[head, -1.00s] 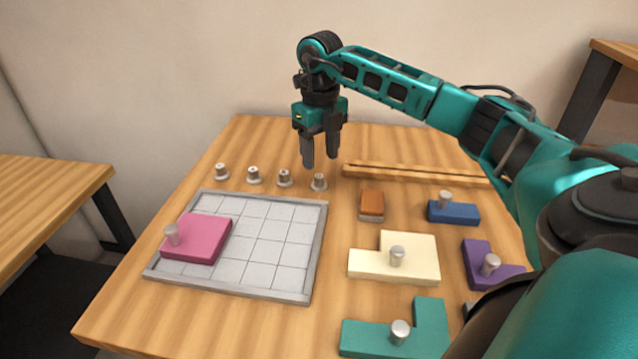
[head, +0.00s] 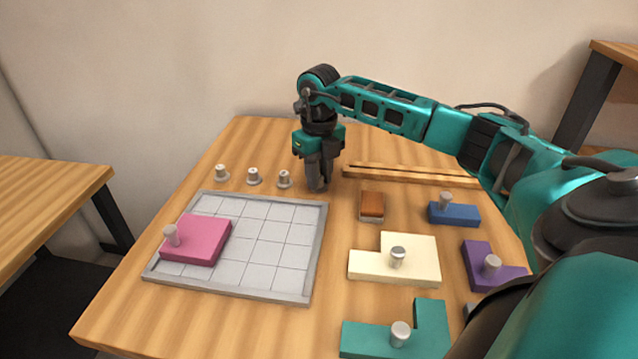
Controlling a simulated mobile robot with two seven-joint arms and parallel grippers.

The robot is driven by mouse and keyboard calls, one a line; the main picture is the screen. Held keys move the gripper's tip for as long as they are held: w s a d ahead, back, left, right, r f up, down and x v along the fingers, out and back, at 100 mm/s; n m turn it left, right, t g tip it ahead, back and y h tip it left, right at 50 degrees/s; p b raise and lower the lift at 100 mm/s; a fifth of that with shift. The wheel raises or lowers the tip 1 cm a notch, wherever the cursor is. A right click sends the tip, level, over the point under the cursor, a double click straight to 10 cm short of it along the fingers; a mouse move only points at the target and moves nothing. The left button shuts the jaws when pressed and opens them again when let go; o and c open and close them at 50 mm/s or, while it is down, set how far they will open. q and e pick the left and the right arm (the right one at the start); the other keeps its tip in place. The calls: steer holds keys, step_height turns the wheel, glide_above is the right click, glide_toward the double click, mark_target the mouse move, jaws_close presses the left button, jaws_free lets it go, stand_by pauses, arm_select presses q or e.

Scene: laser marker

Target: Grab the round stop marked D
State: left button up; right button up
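Several small grey round stops stand in a row behind the grid board, at its far edge: one at the left (head: 221,172), one beside it (head: 254,176) and one further right (head: 284,179). Their letters are too small to read. My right gripper (head: 318,187) points straight down at the right end of the row, with its fingertips low at the table. Its fingers are close together around the rightmost stop, which they almost wholly hide. It looks shut on that stop, which appears to still be at table level. My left gripper is not in view.
The grey grid board (head: 270,243) holds a pink knobbed piece (head: 204,241). To the right lie an orange-brown block (head: 372,206) and cream (head: 415,258), blue (head: 462,214), purple (head: 480,262) and teal (head: 432,322) knobbed pieces. A wooden rail (head: 410,174) lies behind them.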

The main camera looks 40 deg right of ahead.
jaws_close()
steer(key=shift+r, duration=0.2)
